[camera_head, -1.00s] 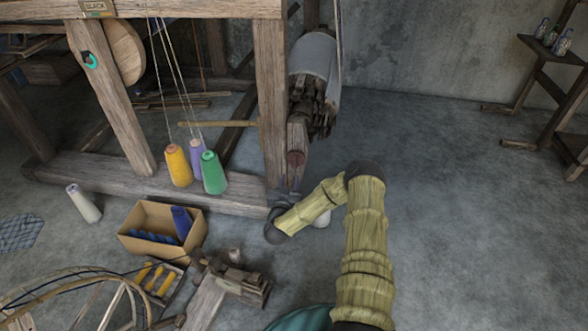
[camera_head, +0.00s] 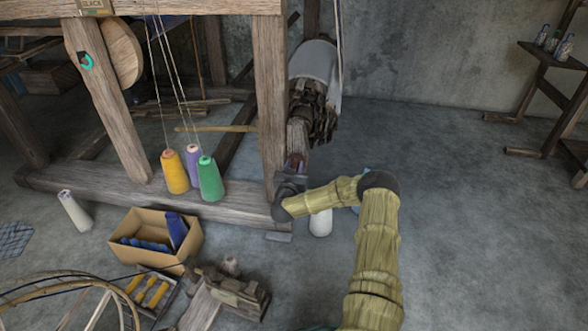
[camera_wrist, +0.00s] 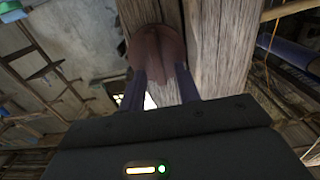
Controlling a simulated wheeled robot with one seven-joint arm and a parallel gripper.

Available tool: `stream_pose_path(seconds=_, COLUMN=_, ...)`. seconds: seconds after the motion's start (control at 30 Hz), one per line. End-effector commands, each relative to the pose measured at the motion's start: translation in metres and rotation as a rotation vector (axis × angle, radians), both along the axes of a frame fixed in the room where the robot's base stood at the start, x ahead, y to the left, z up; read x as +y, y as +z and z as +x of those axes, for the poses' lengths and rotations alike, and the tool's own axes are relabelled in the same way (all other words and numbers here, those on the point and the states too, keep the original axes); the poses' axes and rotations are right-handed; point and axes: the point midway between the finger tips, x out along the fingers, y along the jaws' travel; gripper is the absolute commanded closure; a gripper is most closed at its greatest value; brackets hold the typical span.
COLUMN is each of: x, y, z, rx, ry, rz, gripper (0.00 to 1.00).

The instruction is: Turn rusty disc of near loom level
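The rusty disc (camera_wrist: 157,48) is a reddish-brown round piece on the upright wooden post of the near loom, at the top centre of the wrist view. In the head view the disc (camera_head: 296,162) shows small and partly covered at the lower end of a post. My gripper (camera_wrist: 162,72) points at the disc with two dark purple fingers apart. The fingertips overlap the disc's lower part, one left and one right of its middle. A gap shows between the fingers below the disc. I cannot tell whether the fingertips touch it.
The loom's thick floor beam (camera_head: 150,196) and front post (camera_head: 270,105) stand just left of my gripper. A cardboard box (camera_head: 190,243) lies in front.

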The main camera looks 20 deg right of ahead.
Motion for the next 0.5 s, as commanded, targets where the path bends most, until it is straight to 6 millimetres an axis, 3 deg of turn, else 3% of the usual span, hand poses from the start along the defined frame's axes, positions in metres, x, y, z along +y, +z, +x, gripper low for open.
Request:
stream_pose_path(seconds=0.03, x=0.0001, y=0.0, z=-0.0001, rx=0.0, ry=0.0, rz=0.0, gripper=0.67)
stream_pose_path(seconds=0.2, x=0.0003, y=-0.0002, z=-0.0002, rx=0.0, ry=0.0, rz=0.0, gripper=1.0)
stream_pose_path(seconds=0.5, x=0.0004, y=0.0004, z=-0.0004, rx=-0.003, ry=0.0, rz=0.005, gripper=1.0)
